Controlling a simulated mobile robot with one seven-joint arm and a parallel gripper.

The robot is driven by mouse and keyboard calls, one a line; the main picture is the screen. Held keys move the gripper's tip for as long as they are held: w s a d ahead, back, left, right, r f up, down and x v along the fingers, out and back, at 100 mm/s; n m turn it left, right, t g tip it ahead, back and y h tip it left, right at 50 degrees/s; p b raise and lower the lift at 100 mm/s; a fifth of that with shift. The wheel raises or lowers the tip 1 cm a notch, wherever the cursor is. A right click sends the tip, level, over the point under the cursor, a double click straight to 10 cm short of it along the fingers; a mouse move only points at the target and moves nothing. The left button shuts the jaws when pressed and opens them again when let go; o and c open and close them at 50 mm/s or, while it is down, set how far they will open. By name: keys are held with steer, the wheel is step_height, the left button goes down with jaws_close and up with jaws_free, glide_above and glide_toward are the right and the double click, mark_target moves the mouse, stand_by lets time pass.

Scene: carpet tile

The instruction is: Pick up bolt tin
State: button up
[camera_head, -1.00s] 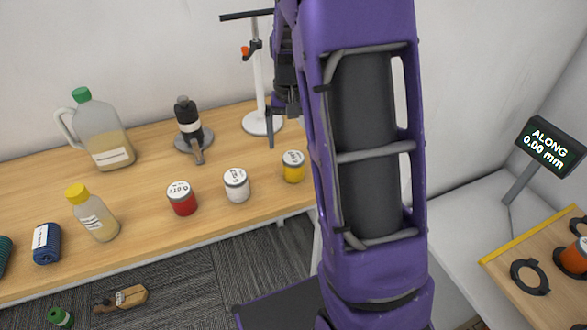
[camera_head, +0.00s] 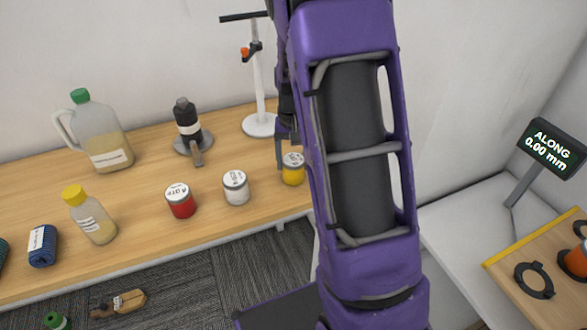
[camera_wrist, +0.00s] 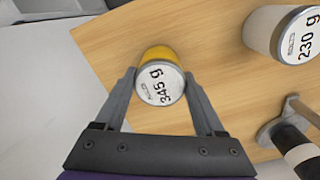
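Three lidded tins stand in a row on the wooden bench: a red one (camera_head: 180,204), a white one (camera_head: 236,191) and a yellow one (camera_head: 293,174). No label names bolts; I cannot tell from the lettering which is the bolt tin. In the wrist view the yellow tin (camera_wrist: 161,82) has a white lid reading 345 g, and the white tin (camera_wrist: 272,33) reads 230 g. My gripper (camera_wrist: 160,76) is open, with one finger on each side of the yellow tin. I cannot tell whether the fingers touch it. My arm hides part of the gripper in the head view.
The bench (camera_head: 140,203) also holds a jug (camera_head: 96,138), a dark bottle-like item (camera_head: 187,122), a yellow-capped bottle (camera_head: 92,218), a blue roll (camera_head: 42,246) and a stand (camera_head: 258,80). A display reading 0.00 mm (camera_head: 552,147) stands at the right.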

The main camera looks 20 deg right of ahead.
jaws_close()
steer(key=shift+r, duration=0.1)
